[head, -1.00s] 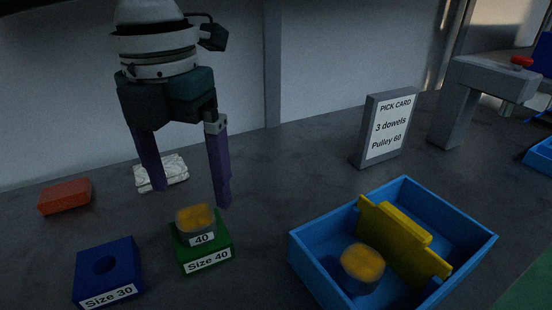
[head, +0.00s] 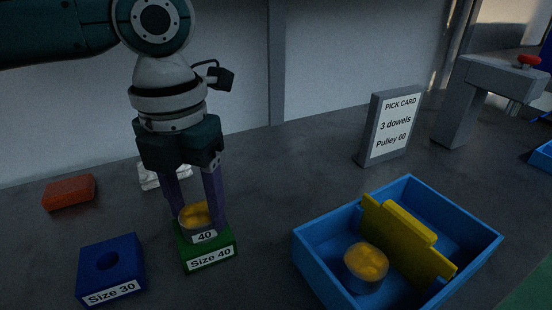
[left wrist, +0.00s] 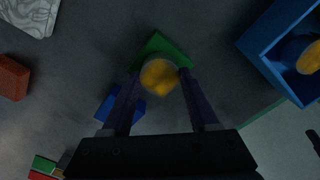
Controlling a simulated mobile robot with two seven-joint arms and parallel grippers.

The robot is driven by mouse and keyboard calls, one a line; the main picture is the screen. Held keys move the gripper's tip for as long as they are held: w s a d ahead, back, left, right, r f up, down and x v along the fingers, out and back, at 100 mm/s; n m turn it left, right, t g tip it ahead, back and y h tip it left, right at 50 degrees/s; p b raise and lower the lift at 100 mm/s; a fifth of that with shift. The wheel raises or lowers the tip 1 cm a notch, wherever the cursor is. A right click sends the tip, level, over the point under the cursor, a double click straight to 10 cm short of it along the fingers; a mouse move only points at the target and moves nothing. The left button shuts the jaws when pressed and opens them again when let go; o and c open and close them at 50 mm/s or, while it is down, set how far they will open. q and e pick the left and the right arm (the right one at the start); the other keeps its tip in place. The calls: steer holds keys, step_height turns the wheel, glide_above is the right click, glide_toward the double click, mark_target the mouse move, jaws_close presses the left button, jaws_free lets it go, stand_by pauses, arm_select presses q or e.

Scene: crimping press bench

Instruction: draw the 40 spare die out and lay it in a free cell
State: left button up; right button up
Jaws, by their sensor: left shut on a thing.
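The 40 spare die (head: 203,237) is a grey cylinder with a yellow top and a "40" label. It stands upright in the green Size 40 block (head: 210,257). My left gripper (head: 197,217) is around the die from above with its purple fingers shut on it. The left wrist view shows the die's yellow top (left wrist: 159,77) between the fingers, with the green block (left wrist: 162,46) behind. The blue tray (head: 325,277) has a yellow divider (head: 405,238); its near left cell holds another yellow-topped die (head: 366,262), and the far right cell looks empty. My right gripper is not in view.
The blue Size 30 block (head: 111,268) with an empty hole stands left of the green block. A red brick-like block (head: 69,192) and a white patterned item (head: 149,176) lie behind. A pick card stand (head: 390,125) and grey press (head: 480,95) stand beyond the tray.

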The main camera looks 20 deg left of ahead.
mark_target(198, 214)
arm_select(q)
jaws_close()
steer(key=shift+r, duration=0.15)
stand_by(0.5)
step_height(198, 214, up, 20)
steer(key=p, duration=0.2)
